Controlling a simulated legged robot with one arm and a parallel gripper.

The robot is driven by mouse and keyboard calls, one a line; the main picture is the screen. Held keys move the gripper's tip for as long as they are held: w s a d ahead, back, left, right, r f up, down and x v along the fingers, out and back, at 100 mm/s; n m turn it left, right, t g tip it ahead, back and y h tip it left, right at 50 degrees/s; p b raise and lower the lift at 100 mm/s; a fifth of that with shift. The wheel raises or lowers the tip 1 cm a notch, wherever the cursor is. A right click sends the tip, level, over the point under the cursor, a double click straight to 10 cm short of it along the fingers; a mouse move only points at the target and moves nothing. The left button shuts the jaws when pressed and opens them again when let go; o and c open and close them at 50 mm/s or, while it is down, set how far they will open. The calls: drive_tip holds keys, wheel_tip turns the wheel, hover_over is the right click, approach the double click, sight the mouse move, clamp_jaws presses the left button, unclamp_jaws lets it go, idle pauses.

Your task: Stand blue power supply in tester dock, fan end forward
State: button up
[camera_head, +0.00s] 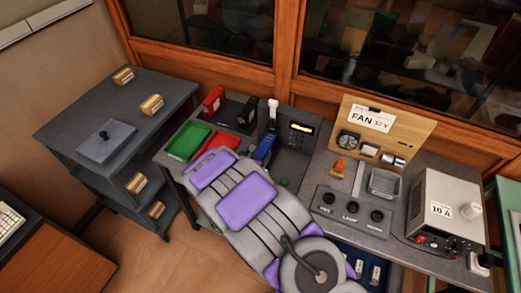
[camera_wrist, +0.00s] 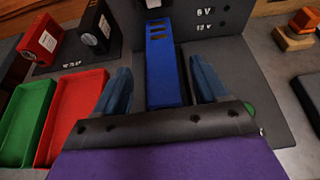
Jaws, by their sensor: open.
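The blue power supply (camera_wrist: 165,75) is at the dark grey tester dock (camera_wrist: 215,20), in front of its panel. It also shows in the head view (camera_head: 265,148), partly hidden by my arm. Slots show at its far end in the wrist view; I cannot tell whether it is fully seated or which end is the fan end. My gripper (camera_wrist: 160,68) is open, with one blue-grey finger on each side of the supply and visible gaps between. The dock's panel (camera_head: 301,130) has a lit display in the head view.
Left of the dock stand a red unit (camera_wrist: 40,42) and a black unit (camera_wrist: 93,28). Nearer are a green tray (camera_wrist: 22,120) and a red tray (camera_wrist: 75,110). To the right are a knob panel (camera_head: 352,208) and a grey supply box (camera_head: 447,205).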

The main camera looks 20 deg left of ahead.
drive_tip(key=p+v, duration=0.1)
drive_tip(key=v, duration=0.7)
drive_tip(key=shift+s, duration=0.15)
drive_tip(key=shift+r, duration=0.1)
